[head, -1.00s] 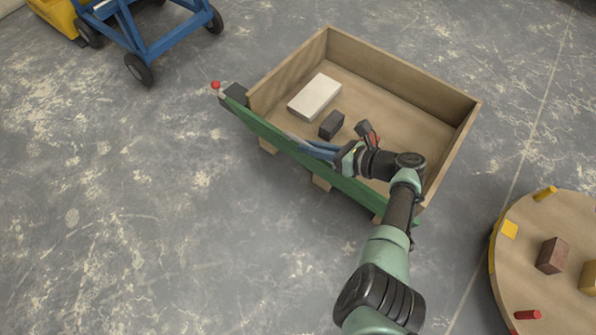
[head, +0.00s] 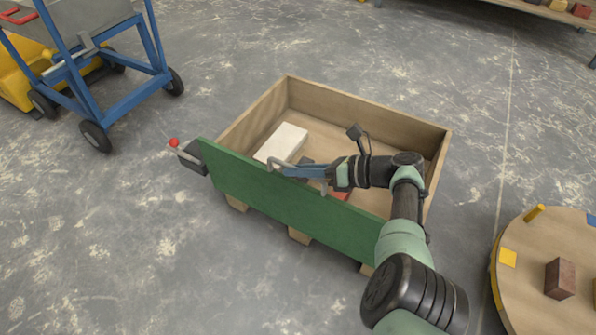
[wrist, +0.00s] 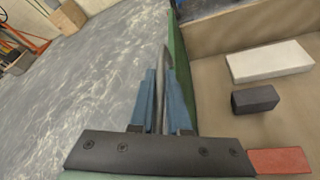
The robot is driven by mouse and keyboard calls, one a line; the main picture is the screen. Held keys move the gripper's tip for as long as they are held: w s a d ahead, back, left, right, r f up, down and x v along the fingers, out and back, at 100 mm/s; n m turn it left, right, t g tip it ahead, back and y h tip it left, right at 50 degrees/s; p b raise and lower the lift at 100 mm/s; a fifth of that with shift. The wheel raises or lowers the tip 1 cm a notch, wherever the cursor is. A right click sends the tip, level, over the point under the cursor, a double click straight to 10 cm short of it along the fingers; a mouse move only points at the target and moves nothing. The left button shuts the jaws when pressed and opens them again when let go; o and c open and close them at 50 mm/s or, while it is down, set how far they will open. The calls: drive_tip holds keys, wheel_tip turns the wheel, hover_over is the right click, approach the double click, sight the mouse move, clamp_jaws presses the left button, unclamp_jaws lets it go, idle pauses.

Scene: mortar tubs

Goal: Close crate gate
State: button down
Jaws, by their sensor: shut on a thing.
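The wooden crate (head: 370,103) stands on the floor, its front side closed off by a green gate (head: 250,200). The gate looks about upright along the front; I cannot tell if it sits fully flush. A grey latch block with a red knob (head: 174,142) is at the gate's left end. My gripper (head: 285,168) is at the gate's top edge, its blue fingers shut on the grey metal handle (head: 276,162). In the wrist view the handle (wrist: 163,60) passes between the fingers (wrist: 162,100), beside the green gate (wrist: 177,60).
Inside the crate are a white block (head: 283,142), a dark block (wrist: 255,99) and a red block (wrist: 279,161). A blue cart (head: 95,95) stands at back left. A round table (head: 530,275) with blocks is at right. Floor before the gate is clear.

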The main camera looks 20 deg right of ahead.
drive_tip(key=shift+w+d, duration=0.15)
drive_tip(key=shift+d, duration=0.1)
drive_tip(key=c, duration=0.9)
unclamp_jaws()
drive_tip(key=p+v, duration=0.3)
drive_tip(key=v, duration=0.9)
drive_tip(key=shift+s+d+r, duration=0.15)
drive_tip(key=shift+s+d, duration=0.1)
drive_tip(key=shift+s, duration=0.05)
